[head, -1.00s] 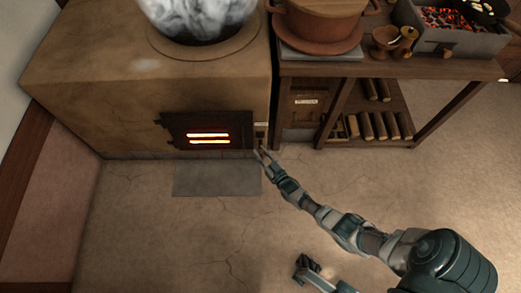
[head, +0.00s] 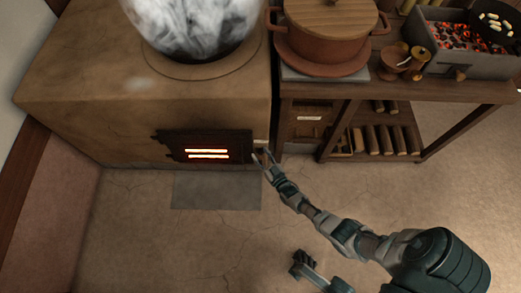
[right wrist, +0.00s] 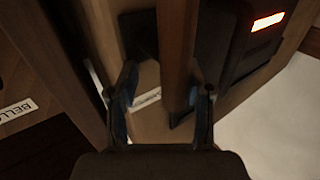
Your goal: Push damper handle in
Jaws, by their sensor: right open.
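The right gripper (head: 262,154) is at the front of the clay stove (head: 110,115), just right of the black fire door (head: 205,145). A small pale label (head: 261,143) is just above it. The damper handle is too small to make out in the head view. In the right wrist view my right gripper (right wrist: 162,92) is open, its two fingers apart on either side of a brown upright bar (right wrist: 177,50), probably the damper handle. Whether they touch it I cannot tell. A pale label (right wrist: 147,98) shows behind. The left gripper (head: 303,258) is low, away from the stove.
A wooden table (head: 400,90) stands right of the stove, bearing a lidded pot (head: 325,38) and a brazier of coals (head: 455,50). Logs (head: 385,138) lie on its lower shelf. A grey slab (head: 215,190) lies before the fire door. Floor in front is clear.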

